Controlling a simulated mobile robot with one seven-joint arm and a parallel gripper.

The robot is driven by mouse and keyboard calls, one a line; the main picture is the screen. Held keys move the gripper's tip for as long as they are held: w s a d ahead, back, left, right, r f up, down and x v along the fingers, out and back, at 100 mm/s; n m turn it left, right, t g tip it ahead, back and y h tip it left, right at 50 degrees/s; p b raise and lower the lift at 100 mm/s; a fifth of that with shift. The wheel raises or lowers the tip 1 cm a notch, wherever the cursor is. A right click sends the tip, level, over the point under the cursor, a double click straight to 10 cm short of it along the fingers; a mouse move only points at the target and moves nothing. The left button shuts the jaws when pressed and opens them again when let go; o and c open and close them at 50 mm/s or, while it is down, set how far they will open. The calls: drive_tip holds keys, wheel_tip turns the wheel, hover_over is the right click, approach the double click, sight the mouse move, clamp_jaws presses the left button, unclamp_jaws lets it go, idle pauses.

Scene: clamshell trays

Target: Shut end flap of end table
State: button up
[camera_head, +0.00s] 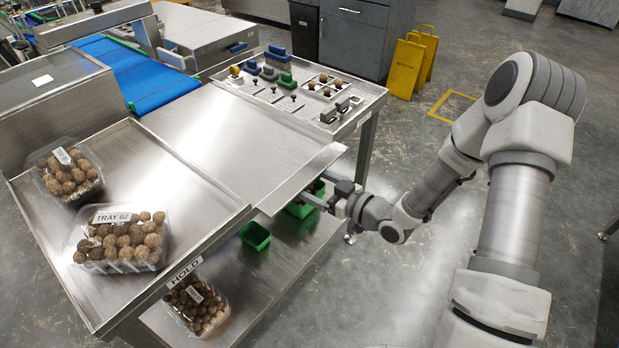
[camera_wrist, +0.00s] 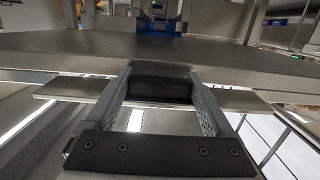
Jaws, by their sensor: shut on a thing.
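The end table (camera_head: 165,165) is stainless steel. Its end flap (camera_head: 285,172) is a flat steel panel that sticks out at the near right, roughly level with the top. My gripper (camera_head: 317,199) is at the flap's outer edge, reaching in from the right and slightly below it. In the wrist view my gripper (camera_wrist: 162,92) has its two fingers on either side of a dark block (camera_wrist: 160,89) just under the steel edge (camera_wrist: 85,65). It is shut on this block, which looks like the flap's handle. The fingertips are partly hidden in the head view.
Two clear clamshells of round brown produce (camera_head: 68,172) (camera_head: 120,240) stand on the table's left part. A third clamshell (camera_head: 197,305) and a green bin (camera_head: 256,236) sit on the lower shelf. A tool board (camera_head: 290,98) lies behind. Open floor is at right.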

sight(302, 172)
drive_tip(key=r+g+h+p, duration=0.1)
drive_tip(key=p, duration=0.3)
drive_tip(key=shift+r+g+h, duration=0.3)
drive_tip(key=shift+r+h, duration=0.1)
drive_tip(key=r+g+h+p, duration=0.1)
drive_tip(key=h+p, duration=0.1)
drive_tip(key=p, duration=0.2)
drive_tip(key=shift+g+p, duration=0.3)
drive_tip(key=g+h+p, duration=0.1)
drive_tip(key=p, duration=0.2)
drive_tip(key=r+g+h+p, duration=0.1)
drive_tip(key=h+p, duration=0.1)
drive_tip(key=p, duration=0.1)
drive_tip(key=g+h+p, duration=0.1)
drive_tip(key=p, duration=0.2)
drive_tip(key=shift+w+a+r+p, duration=0.25)
drive_tip(key=shift+a+r+p, duration=0.05)
drive_tip(key=shift+w+a+r+g+h+p, duration=0.1)
drive_tip(key=shift+w+a+g+h+p, duration=0.1)
drive_tip(key=shift+g+h+p, duration=0.8)
drive_tip(key=shift+a+h+p, duration=0.2)
drive_tip(key=shift+h+p, duration=0.3)
drive_tip(key=shift+p, duration=0.45)
drive_tip(key=shift+w+a+g+h, duration=0.15)
drive_tip(key=shift+a+g+h, duration=0.05)
drive_tip(key=shift+g+h, duration=0.45)
drive_tip(key=shift+w+a+g+h, duration=0.15)
drive_tip(key=shift+g+h, duration=0.4)
drive_tip(key=shift+h, duration=0.2)
